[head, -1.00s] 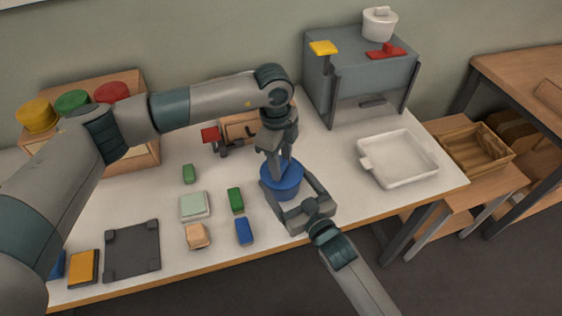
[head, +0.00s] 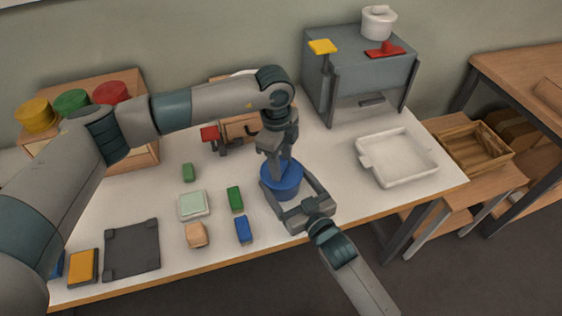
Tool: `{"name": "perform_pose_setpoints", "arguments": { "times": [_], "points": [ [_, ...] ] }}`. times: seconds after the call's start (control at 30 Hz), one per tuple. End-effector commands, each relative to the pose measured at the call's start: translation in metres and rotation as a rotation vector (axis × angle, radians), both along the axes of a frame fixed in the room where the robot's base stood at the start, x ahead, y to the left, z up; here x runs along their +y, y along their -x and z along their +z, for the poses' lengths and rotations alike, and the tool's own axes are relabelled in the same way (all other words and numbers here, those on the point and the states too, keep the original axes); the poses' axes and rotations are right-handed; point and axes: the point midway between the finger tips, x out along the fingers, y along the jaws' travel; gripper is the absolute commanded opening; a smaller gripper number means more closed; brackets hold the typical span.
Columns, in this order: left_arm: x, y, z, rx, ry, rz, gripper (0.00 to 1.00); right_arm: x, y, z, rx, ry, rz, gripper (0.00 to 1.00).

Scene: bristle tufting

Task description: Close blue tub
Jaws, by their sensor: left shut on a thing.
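The blue tub (head: 283,190) stands upright near the front edge of the white table, with a round blue lid (head: 291,174) at its top. My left gripper (head: 278,168) points down from above and is shut on the lid. Its fingers hide part of the lid, so I cannot tell whether the lid sits fully down. My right gripper (head: 291,188) reaches in from the front right, with one finger on each side of the tub's body, and looks shut on it.
Small green (head: 235,199) and blue blocks (head: 243,230) lie left of the tub. A white tray (head: 397,160) lies to the right. A grey box-shaped unit (head: 372,75) stands behind. Yellow, green and red tubs stand on a wooden rack (head: 145,152) at back left.

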Motion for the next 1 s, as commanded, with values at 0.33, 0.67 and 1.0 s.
{"name": "perform_pose_setpoints", "arguments": {
  "times": [0.33,0.67,1.0],
  "points": [
    [0.0043,0.0011,-0.0080,0.005,-0.011,0.006,0.00,0.0028,-0.0026,0.0154,-0.027,-0.023,0.004,0.43],
    [0.0042,0.0016,-0.0080,0.006,-0.011,0.005,0.46,0.0026,-0.0027,0.0154,-0.028,-0.022,0.003,0.43],
    [0.0037,0.0021,-0.0078,0.007,-0.010,0.004,0.46,0.0022,-0.0028,0.0154,-0.029,-0.021,0.003,0.43]
  ]
}}
